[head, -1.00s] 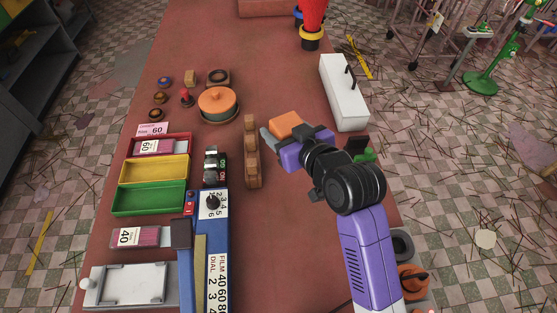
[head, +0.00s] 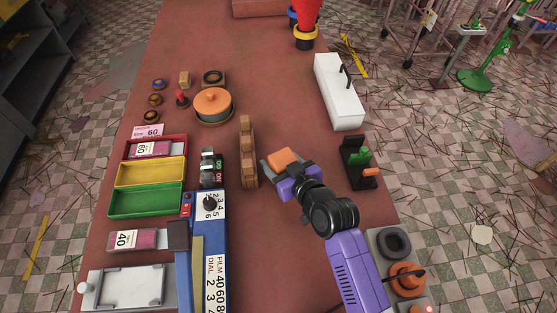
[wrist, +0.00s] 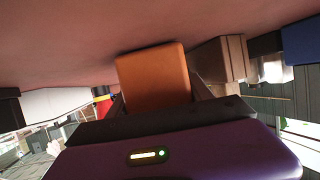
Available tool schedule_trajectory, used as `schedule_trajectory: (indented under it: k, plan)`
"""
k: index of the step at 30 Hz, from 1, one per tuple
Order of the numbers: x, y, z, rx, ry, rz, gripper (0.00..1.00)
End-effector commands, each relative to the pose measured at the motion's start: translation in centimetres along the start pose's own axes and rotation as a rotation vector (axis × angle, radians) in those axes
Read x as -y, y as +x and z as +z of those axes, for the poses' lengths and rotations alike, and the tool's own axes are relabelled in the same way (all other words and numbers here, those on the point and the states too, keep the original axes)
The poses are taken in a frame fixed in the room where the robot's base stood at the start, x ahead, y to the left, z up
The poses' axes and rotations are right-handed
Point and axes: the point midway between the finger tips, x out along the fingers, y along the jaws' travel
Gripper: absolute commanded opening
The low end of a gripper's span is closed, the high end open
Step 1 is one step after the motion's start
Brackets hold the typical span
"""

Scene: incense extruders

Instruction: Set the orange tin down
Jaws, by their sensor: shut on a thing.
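The orange tin (head: 284,157) is a small box with an orange top, held between the fingers of my gripper (head: 282,162). My gripper is shut on it, over the red table (head: 290,95) just right of the wooden rack. In the wrist view the orange tin (wrist: 154,78) fills the space between the fingers, with the table surface close beside it. Whether the tin touches the table cannot be told, as its underside is hidden.
The wooden rack (head: 248,152) stands close to the left of my gripper. A white box (head: 338,92) with a black handle lies at the upper right. A black holder with green and orange items (head: 357,162) stands to the right. Bare table lies beyond my gripper.

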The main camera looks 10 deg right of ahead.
Motion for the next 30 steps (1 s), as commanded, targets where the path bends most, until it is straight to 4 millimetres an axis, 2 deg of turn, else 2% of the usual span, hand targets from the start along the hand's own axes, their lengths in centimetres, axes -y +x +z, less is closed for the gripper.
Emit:
schedule_trajectory:
  k: [7,8,9,22,26,30]
  plan:
    - [0.0,0.1,0.3,-0.001,0.000,0.000,0.09]
    - [0.0,0.1,0.3,0.000,0.000,0.000,0.61]
    - [0.0,0.1,0.2,0.000,0.000,-0.001,0.68]
    - [0.0,-0.3,0.0,0.001,0.000,0.000,0.68]
    - [0.0,-2.1,0.1,0.001,0.000,0.000,0.68]
    - [0.0,-5.0,0.2,0.001,0.000,0.000,0.68]
